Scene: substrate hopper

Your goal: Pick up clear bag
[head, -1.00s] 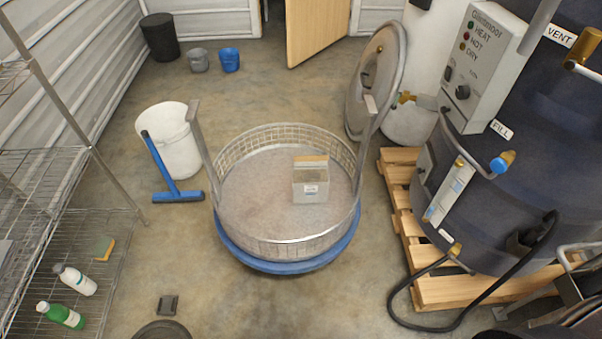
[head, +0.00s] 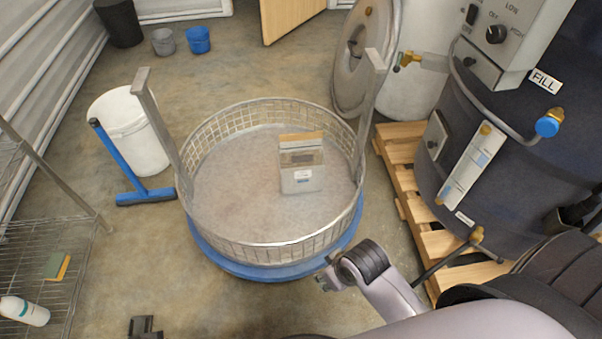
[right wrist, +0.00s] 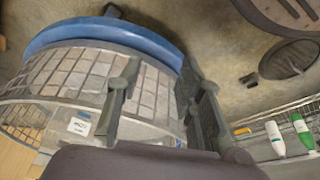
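The clear bag (head: 301,177), a boxy see-through pouch with a tan top edge and a small white label, stands in the round wire basket (head: 215,236), right of its middle.
The basket sits on a blue round base (head: 270,272) and has two upright metal posts. A pallet (head: 415,200) with a dark tank stands right. A white bucket (head: 125,135), blue squeegee (head: 145,195) and wire shelf (head: 75,235) are left.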

